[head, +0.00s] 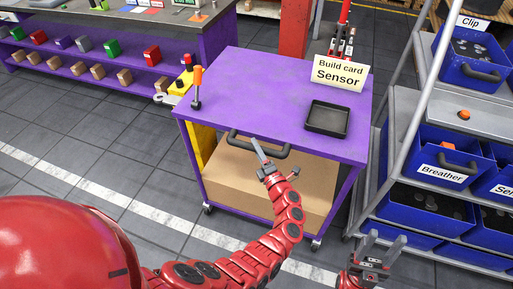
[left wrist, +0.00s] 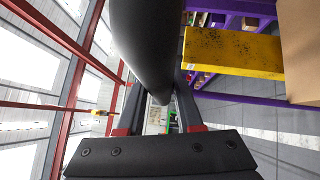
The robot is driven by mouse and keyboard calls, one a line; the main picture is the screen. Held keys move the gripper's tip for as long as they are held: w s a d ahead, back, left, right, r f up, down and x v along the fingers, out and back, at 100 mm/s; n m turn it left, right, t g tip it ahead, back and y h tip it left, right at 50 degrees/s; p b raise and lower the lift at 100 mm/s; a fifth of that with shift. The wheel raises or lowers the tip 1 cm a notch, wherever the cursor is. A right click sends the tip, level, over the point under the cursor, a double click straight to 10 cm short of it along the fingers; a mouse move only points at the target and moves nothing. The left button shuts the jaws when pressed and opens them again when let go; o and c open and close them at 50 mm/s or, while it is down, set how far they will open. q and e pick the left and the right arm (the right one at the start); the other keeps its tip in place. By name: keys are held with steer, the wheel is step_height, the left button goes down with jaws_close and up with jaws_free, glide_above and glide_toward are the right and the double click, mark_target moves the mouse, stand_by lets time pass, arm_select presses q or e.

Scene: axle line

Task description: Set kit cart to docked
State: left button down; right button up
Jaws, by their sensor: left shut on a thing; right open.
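The kit cart (head: 258,93) has a purple top, a cardboard box on its lower shelf and casters. A dark bar handle (head: 236,139) runs along its near side. My left gripper (head: 264,156) is at this handle and shut on it. In the left wrist view, the dark handle (left wrist: 148,45) runs between the fingers of my left gripper (left wrist: 157,98). My right gripper (head: 376,250) is open and empty, to the right of the cart's near corner and apart from it.
A black tray (head: 327,119) and a "Build card Sensor" sign (head: 340,74) are on the cart. A yellow piece (head: 176,99) stands at its left. A rack with blue bins (head: 445,160) is close on the right. A purple bench (head: 110,33) is at the back left. Floor at left is clear.

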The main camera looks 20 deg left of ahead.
mark_target(270, 119)
arm_select(q)
steer(key=w+b, duration=0.6)
steer(key=w+f+b, duration=0.1)
steer(key=w+b, duration=0.3)
steer(key=shift+d+f, duration=0.1)
steer(key=shift+d, duration=0.1)
steer(key=w+b, duration=0.2)
steer(key=b, duration=0.1)
steer(key=w+b, duration=0.2)
steer(key=shift+w+d+r, duration=0.1)
steer(key=shift+r, duration=0.2)
steer(key=shift+w+b, duration=0.3)
steer(key=shift+b, duration=0.2)
steer(key=shift+r, duration=0.4)
steer(key=c, duration=1)
jaws_free()
steer(key=o, duration=0.4)
steer(key=shift+w+f, duration=0.1)
steer(key=shift+f, duration=0.05)
